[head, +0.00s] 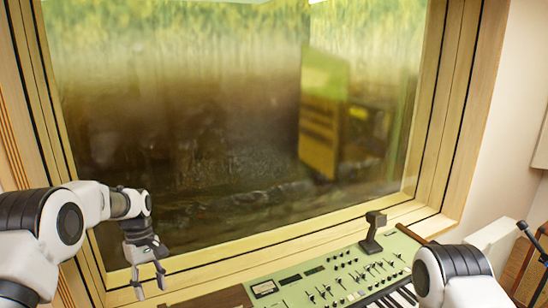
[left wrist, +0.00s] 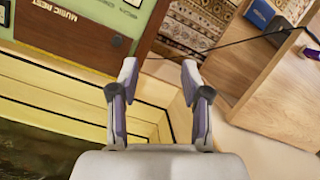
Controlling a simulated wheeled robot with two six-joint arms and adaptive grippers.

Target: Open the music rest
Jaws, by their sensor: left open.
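A green keyboard instrument (head: 310,280) with sliders and knobs stands below the window. The strip's brown wood also shows in the head view (head: 222,298). My left gripper (head: 150,286) is open and empty, left of the instrument. In the left wrist view its fingers (left wrist: 158,76) are spread and apart from the strip. My right arm shows at the lower right, but its gripper is out of view.
The window sill (head: 250,243) and wooden frame run behind the instrument. A black device (head: 373,232) stands on the instrument's back edge. The left wrist view shows a patterned rug (left wrist: 200,32) and a light wooden cabinet (left wrist: 275,95) with a blue item (left wrist: 258,14) on it.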

